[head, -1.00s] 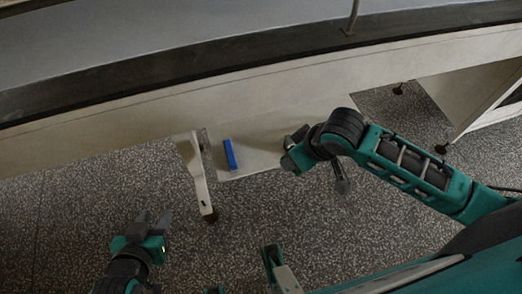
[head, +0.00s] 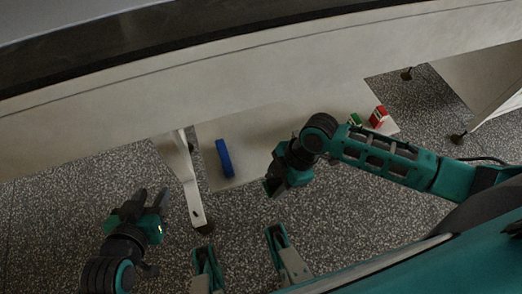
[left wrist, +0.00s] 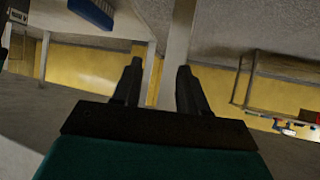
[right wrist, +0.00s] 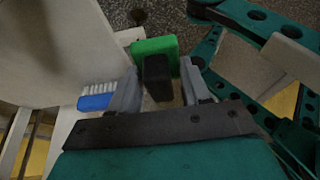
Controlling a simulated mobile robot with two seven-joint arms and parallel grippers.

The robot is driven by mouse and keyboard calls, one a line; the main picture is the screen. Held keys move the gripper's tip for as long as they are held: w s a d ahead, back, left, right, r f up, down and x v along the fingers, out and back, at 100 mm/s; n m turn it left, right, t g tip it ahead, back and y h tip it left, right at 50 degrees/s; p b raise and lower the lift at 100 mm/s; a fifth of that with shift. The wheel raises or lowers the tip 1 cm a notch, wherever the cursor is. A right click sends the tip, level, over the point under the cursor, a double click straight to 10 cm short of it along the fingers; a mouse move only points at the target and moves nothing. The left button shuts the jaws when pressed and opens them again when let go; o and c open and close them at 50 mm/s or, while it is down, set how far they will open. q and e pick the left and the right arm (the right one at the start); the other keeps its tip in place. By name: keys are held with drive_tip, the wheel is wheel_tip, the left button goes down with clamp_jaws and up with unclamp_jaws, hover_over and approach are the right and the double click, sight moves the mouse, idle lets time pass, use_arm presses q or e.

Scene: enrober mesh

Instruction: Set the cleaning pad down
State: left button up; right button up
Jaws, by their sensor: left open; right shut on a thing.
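My right gripper (head: 269,188) is shut on the dark grip of the cleaning pad, which shows as a green block (right wrist: 150,47) beyond the fingers in the right wrist view. In the head view the right gripper is at the front edge of a pale low shelf (head: 255,138), and the pad is mostly hidden there. I cannot tell whether the pad touches anything. My left gripper (head: 151,200) is open and empty over the floor, left of the shelf; its spread fingers (left wrist: 159,78) also show in the left wrist view.
A blue brush (head: 224,158) lies on the shelf's left part; its white bristles show in the right wrist view (right wrist: 97,101). A red-and-white item (head: 378,116) and a small green item (head: 355,119) are at its right end. A white leg (head: 182,175) stands left. A long pale beam (head: 260,75) overhangs the shelf.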

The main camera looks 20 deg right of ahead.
drive_tip(key=b, duration=0.3)
hover_over(257, 158)
drive_tip(key=d, duration=0.1)
drive_tip(key=shift+d, duration=0.15)
drive_tip(key=shift+w+f, duration=0.1)
drive_tip(key=shift+w, duration=0.05)
wheel_tip(257, 158, down, 4)
drive_tip(key=shift+r+b, duration=0.25)
drive_tip(key=shift+b, duration=0.5)
drive_tip(key=shift+r, duration=0.1)
drive_tip(key=o, duration=0.6)
drive_tip(key=shift+f, duration=0.2)
drive_tip(key=o, duration=0.4)
drive_tip(key=shift+o, duration=0.2)
drive_tip(key=shift+r, duration=0.1)
